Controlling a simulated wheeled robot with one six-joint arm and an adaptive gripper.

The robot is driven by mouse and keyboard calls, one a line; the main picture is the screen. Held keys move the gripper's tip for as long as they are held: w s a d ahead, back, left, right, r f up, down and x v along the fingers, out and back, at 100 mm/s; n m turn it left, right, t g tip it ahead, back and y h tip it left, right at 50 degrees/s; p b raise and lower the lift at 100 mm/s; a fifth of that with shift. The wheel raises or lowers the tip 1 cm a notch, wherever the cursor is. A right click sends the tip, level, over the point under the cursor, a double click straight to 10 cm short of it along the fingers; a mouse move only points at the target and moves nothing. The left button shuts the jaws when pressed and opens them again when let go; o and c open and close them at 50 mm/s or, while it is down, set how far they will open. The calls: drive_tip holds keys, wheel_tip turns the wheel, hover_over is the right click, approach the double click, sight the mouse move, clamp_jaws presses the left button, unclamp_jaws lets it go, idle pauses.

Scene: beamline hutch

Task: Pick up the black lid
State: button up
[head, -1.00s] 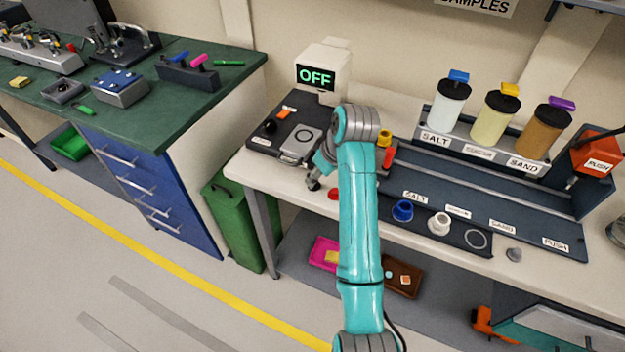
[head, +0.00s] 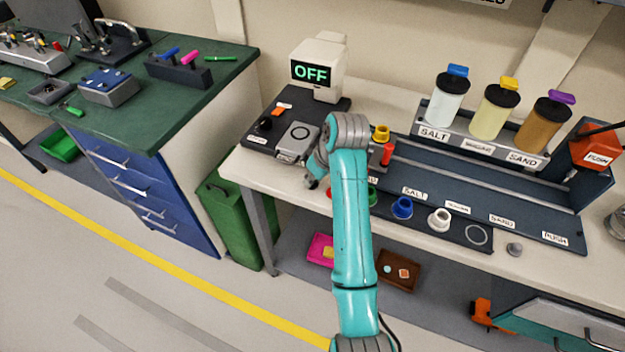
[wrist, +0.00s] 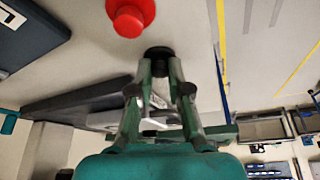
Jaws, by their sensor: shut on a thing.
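The black lid (wrist: 159,52) is a small dark round piece in the wrist view. It sits between the fingertips of my gripper (wrist: 160,65), which is shut on it. In the head view my gripper (head: 311,182) is over the front left part of the pale bench, just in front of the scale-like device. Whether the lid touches the bench is unclear.
A red round piece (wrist: 130,17) is close beside the lid in the wrist view. A blue cup (head: 402,208) and a white cup (head: 439,219) stand on the dark strip to the right. A grey device (head: 297,141) lies behind my gripper.

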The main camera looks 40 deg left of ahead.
wheel_tip(320, 180, up, 10)
idle(0.5)
idle(0.4)
